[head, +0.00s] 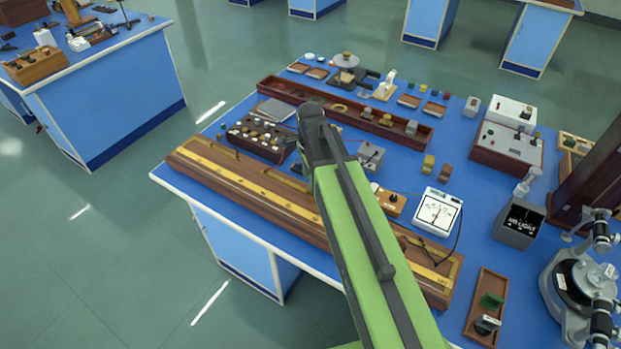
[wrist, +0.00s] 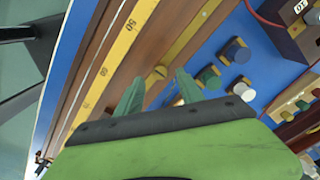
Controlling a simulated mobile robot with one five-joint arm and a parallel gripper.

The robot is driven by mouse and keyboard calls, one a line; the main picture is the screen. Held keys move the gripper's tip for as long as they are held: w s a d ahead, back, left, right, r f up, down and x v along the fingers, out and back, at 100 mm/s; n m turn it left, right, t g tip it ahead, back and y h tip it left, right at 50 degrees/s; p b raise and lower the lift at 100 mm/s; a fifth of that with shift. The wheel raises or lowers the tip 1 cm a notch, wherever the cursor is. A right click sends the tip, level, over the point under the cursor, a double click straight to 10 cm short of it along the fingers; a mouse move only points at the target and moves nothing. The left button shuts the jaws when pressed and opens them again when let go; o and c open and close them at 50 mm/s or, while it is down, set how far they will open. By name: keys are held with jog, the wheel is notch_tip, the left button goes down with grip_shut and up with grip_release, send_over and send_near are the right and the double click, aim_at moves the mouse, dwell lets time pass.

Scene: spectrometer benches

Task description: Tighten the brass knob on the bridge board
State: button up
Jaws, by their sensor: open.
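The bridge board (head: 215,172) is a long wooden board with a yellow scale along the front edge of the blue bench. It also shows in the wrist view (wrist: 98,62), its scale running diagonally. My gripper (wrist: 160,92) is open above the board near the 50 mark, with nothing visible held between its green fingers. A pale brassy bit shows beside the right finger, mostly hidden; I cannot tell whether it is the brass knob. In the head view my arm covers the middle of the board and hides the fingertips.
Several small capped blocks, one with a dark blue cap (wrist: 237,51), stand on the blue surface right of the fingers. A dark knobbed box (head: 258,138) and a long wooden tray (head: 290,97) lie behind the board. A white meter (head: 437,212) stands to the right.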

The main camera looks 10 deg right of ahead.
notch_tip(320, 180, up, 14)
jog(key=p, duration=1.1)
jog(key=shift+f+p, duration=0.25)
jog(key=shift+p, duration=0.15)
jog(key=shift+f, duration=0.2)
jog(key=s+f+n+b, duration=0.7)
jog(key=s+n, duration=0.1)
jog(key=n, duration=0.8)
jog(key=shift+s+n+b, duration=0.25)
jog(key=shift+n+b, duration=0.05)
jog(key=shift+n, duration=0.1)
